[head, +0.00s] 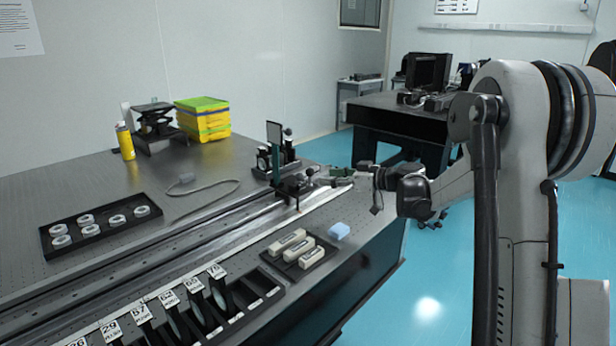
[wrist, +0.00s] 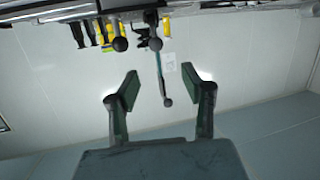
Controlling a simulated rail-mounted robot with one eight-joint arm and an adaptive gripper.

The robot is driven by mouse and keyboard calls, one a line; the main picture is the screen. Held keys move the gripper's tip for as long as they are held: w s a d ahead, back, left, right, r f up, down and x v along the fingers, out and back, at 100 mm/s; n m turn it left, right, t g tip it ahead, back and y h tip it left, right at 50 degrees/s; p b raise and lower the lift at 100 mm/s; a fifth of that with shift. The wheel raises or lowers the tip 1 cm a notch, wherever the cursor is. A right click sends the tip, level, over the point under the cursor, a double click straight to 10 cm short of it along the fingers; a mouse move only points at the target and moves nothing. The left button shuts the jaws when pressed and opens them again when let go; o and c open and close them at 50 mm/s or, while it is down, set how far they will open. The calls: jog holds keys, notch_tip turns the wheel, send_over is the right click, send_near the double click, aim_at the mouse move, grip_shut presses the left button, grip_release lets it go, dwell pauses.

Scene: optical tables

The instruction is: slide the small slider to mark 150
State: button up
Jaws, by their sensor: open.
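In the head view, a small black slider (head: 293,186) sits on the long metal rail (head: 215,233) near its far right end. I cannot read a scale or the slider's mark. My gripper (head: 333,179) is just right of the slider, above the table's right end. In the wrist view my gripper (wrist: 160,82) shows two spread dark green fingers with nothing held between them. A thin rod with a dark round end (wrist: 167,101) shows between the fingers in the picture, beyond them. I cannot tell whether the fingers touch the slider.
A taller black mount with an upright plate (head: 274,145) stands behind the slider. A black tray of rings (head: 100,228), a grey cable (head: 205,190), pale blocks (head: 297,249) and a rack of numbered plates (head: 190,300) lie around the rail. The table's right edge is close.

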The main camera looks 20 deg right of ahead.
jog(key=n+t+y, duration=0.1)
jog(key=n+t, duration=0.1)
send_near(310, 173)
jog(key=b+x, duration=0.1)
jog(key=x, duration=0.2)
jog(key=b+x, duration=0.1)
jog(key=x, duration=0.3)
jog(key=w+d+b+x, duration=0.1)
jog(key=x, duration=0.3)
jog(key=shift+s+f, duration=0.1)
jog(key=shift+f, duration=0.25)
jog(key=shift+c, duration=0.2)
grip_shut()
